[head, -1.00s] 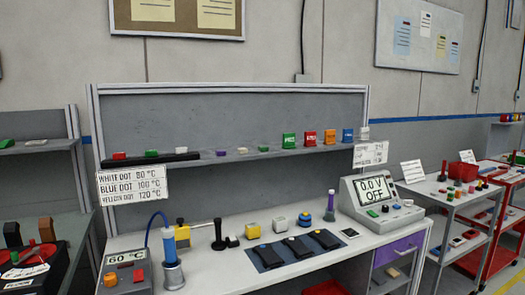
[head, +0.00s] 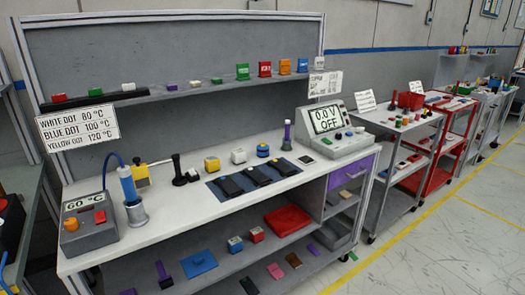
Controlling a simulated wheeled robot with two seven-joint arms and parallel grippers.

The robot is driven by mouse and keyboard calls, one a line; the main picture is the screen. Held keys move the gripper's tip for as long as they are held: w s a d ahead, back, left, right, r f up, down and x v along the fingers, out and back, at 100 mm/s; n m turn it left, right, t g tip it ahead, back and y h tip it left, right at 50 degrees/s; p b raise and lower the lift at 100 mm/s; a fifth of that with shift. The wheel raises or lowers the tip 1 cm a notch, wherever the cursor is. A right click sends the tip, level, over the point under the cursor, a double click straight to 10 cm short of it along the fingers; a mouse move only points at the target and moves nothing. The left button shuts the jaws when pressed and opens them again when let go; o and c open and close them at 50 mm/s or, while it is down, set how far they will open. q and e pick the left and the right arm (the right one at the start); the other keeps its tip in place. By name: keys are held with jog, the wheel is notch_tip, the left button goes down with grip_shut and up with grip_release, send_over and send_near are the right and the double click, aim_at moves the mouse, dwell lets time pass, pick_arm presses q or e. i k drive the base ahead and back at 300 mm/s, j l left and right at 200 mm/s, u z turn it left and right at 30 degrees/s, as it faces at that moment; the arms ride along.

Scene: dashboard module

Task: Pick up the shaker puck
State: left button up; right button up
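I cannot tell for sure which thing is the shaker puck. On the white workbench (head: 190,225) stand a yellow block (head: 212,164), a white-and-yellow block (head: 238,156) and a small round blue-and-yellow piece (head: 262,150). In front of them several black pieces lie on a dark mat (head: 216,193). On the shelf below are a red-topped block (head: 257,234), a blue-and-white block (head: 235,244) and several flat coloured pieces. Neither of my grippers shows in the head view.
A soldering station (head: 90,225) and a blue iron in its holder (head: 136,213) stand at the bench's left. A meter reading 0.0 V OFF (head: 333,128) stands at its right. Grey (head: 392,165) and red carts stand beyond. The floor (head: 450,240) at right is clear.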

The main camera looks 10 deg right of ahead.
aim_at(261, 152)
jog(key=l+u, duration=0.15)
jog(key=u, duration=0.25)
jog(key=l+u, duration=0.1)
jog(key=u, duration=0.3)
jog(key=l+u, duration=0.2)
jog(key=l, duration=0.3)
jog(key=l+u, duration=0.2)
jog(key=l, duration=0.25)
jog(key=k+l+u, duration=0.2)
jog(key=l, duration=0.3)
jog(key=l+u, duration=0.25)
jog(key=l, duration=0.2)
